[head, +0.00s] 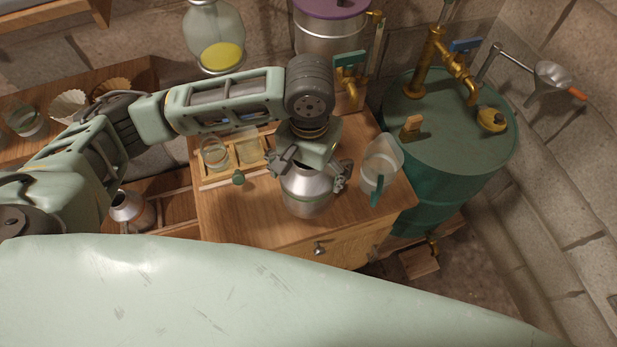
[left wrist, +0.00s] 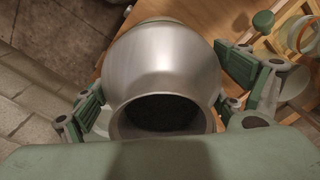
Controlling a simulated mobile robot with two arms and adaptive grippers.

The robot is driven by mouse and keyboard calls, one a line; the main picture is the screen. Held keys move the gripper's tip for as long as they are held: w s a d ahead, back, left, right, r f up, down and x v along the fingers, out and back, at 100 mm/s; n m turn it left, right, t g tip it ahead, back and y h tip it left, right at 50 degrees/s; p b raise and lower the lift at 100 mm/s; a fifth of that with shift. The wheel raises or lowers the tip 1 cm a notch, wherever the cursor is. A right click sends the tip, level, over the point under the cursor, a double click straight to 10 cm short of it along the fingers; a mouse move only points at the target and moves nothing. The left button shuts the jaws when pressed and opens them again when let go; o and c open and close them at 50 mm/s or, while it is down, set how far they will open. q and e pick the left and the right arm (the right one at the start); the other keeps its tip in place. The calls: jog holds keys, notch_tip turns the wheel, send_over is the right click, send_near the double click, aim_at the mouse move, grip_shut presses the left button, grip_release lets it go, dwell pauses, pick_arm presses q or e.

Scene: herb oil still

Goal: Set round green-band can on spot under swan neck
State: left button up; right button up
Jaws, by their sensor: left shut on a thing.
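A round silver metal can (head: 307,192) with an open mouth is between the fingers of my left gripper (head: 310,172), over the front part of the wooden cabinet top. The left gripper is shut on it, with a finger on each side. In the left wrist view the can (left wrist: 166,65) fills the middle, its dark mouth towards the camera. I cannot make out the spot or a swan neck for certain. My right gripper is not in view.
A clear jug with a green handle (head: 381,165) stands right of the can. A green-knobbed stopper (head: 238,178) and a wooden rack (head: 250,152) lie to its left. A green drum (head: 440,130) stands at the right. Another metal can (head: 128,207) is lower left.

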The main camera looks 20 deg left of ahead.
pick_arm(q)
jog(key=shift+w+a+f+p, duration=0.15)
jog(key=shift+f+p, duration=0.2)
jog(key=shift+f, duration=1.75)
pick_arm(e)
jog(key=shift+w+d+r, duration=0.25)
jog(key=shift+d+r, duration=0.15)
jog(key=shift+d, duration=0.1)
pick_arm(q)
jog(key=shift+f, duration=0.1)
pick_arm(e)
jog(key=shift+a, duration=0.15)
pick_arm(q)
jog(key=o, duration=1)
jog(key=shift+o, duration=0.6)
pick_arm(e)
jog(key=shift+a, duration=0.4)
